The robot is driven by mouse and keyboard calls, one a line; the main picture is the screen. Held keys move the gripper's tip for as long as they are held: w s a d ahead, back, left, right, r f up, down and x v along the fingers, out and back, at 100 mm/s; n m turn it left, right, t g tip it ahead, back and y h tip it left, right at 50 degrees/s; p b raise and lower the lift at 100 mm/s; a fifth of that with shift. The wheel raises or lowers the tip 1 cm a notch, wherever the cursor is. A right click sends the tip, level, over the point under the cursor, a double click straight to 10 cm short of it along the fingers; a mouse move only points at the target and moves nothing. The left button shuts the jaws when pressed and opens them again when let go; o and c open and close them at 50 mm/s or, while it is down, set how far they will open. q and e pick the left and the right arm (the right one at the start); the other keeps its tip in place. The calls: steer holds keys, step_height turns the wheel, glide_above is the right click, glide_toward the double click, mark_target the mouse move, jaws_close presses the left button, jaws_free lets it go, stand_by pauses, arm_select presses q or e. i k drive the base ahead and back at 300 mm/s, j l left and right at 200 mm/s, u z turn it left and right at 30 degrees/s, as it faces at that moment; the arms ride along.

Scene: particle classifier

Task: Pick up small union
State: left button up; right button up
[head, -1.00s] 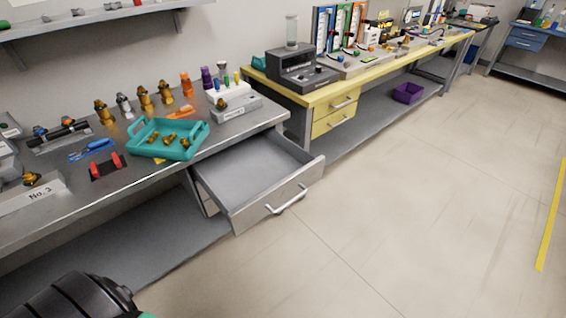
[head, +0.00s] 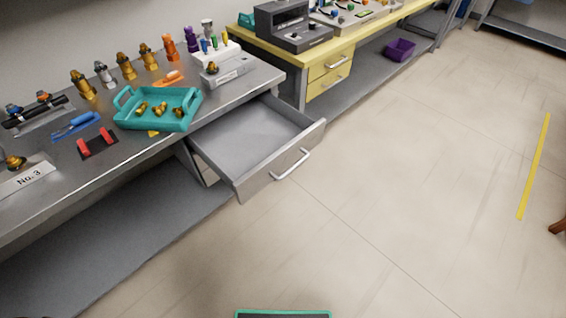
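Several small brass fittings lie in a teal tray (head: 125,122) on the grey workbench: a left one (head: 141,109), a middle one (head: 160,111) and a right one (head: 178,110). Another small brass fitting (head: 14,162) sits on the stand labelled No. 3 at the far left. One more brass piece (head: 212,68) is on a grey block at the back. I cannot tell which of these is the small union. Neither of my grippers is in view.
An open, empty drawer (head: 250,138) juts out from the workbench (head: 95,185). Larger brass fittings (head: 126,66) stand along the back. Red-and-black holder (head: 97,144) and blue tool (head: 76,125) lie left of the tray. A yellow bench (head: 330,55) stands beyond.

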mark_target(142, 108)
steer(key=i+j+z, duration=0.1)
steer(key=j, duration=0.4)
steer(key=i+j+z, duration=0.15)
steer(key=j, duration=0.35)
steer(key=j+z, duration=0.1)
steer(key=j, duration=0.4)
